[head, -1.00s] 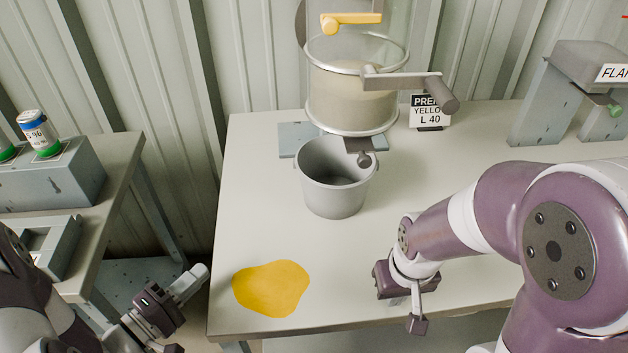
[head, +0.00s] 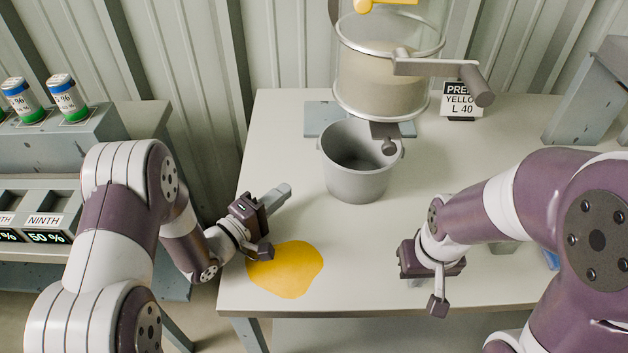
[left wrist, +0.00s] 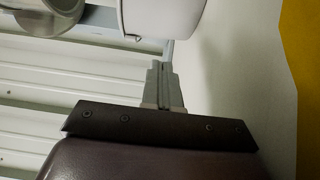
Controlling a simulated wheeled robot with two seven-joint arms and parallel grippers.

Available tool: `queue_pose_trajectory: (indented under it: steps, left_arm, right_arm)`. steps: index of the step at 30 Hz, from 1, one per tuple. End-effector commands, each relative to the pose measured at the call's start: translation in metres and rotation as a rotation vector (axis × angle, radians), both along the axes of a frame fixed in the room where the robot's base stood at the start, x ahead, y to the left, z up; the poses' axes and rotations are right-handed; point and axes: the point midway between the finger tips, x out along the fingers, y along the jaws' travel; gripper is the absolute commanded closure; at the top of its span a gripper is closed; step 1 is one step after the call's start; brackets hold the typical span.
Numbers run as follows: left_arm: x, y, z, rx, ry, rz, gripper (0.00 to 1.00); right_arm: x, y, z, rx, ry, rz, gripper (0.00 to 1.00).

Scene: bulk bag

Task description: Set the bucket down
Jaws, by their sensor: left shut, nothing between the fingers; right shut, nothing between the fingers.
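The grey bucket (head: 357,182) stands upright on the table under the spout of the clear hopper (head: 385,80). Its inside looks empty from here. My left gripper (head: 283,194) is shut and empty, above the table to the left of the bucket and apart from it. In the left wrist view its closed fingers (left wrist: 162,85) point towards a pale rounded surface, probably the bucket (left wrist: 162,15). My right gripper (head: 430,280) is shut and empty, pointing down over the table to the right front of the bucket; its fingertips are mostly hidden.
A yellow patch (head: 290,275) lies on the pale table (head: 400,215) at the front left. A sign (head: 461,103) stands right of the hopper, whose handle (head: 445,72) sticks out.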

Motion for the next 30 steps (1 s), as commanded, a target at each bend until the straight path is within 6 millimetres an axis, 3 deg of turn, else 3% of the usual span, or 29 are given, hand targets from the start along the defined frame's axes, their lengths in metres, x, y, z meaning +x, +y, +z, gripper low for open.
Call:
queue_pose_trajectory:
  steps: [6,12,30]
  left_arm:
    - [0.034,-0.032,0.0,0.001,-0.001,-0.003,1.0]
    - [0.037,-0.062,0.001,0.0,0.0,-0.002,1.0]
    - [0.038,-0.08,0.0,0.001,-0.001,-0.002,1.0]
  right_arm:
    - [0.0,0.0,0.0,0.0,0.0,0.0,1.0]
    - [0.0,0.0,0.003,0.0,0.0,0.0,1.0]
    - [0.0,0.0,0.003,0.0,0.0,0.0,1.0]
